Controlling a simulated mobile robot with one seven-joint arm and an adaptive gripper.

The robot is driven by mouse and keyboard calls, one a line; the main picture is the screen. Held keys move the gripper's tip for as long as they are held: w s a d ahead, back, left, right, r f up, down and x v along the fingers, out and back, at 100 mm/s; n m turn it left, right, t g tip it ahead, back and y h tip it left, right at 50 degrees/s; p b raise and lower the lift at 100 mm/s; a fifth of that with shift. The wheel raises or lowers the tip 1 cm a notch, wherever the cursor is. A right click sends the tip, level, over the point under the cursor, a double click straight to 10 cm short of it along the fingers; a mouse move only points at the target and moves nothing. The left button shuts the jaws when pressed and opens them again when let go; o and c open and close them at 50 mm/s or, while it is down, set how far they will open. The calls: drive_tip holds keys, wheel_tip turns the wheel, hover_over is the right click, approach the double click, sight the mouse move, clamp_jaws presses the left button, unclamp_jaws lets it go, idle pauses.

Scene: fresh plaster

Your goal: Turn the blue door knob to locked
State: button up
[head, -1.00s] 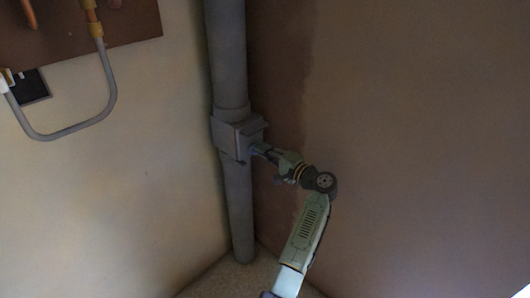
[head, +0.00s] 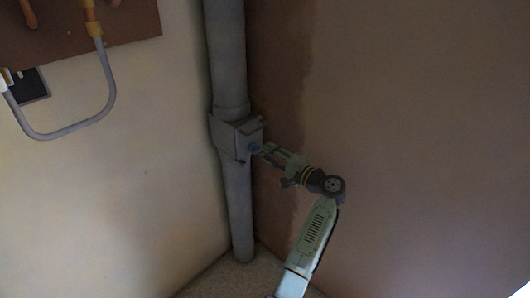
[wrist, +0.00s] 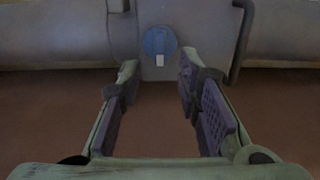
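The blue door knob (wrist: 160,41) is a round disc with a small pale mark at its lower edge, on the face of a grey box (wrist: 181,67) in the wrist view.
The grey pipe (head: 228,60) runs up the corner between a pale wall (head: 120,200) and a brown wall (head: 420,130). At upper left, a brown board (head: 60,35) and a bent grey hose (head: 70,131) hang on the pale wall. A dark bar (wrist: 241,45) stands right of the knob.

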drive_tip(key=v, duration=0.9)
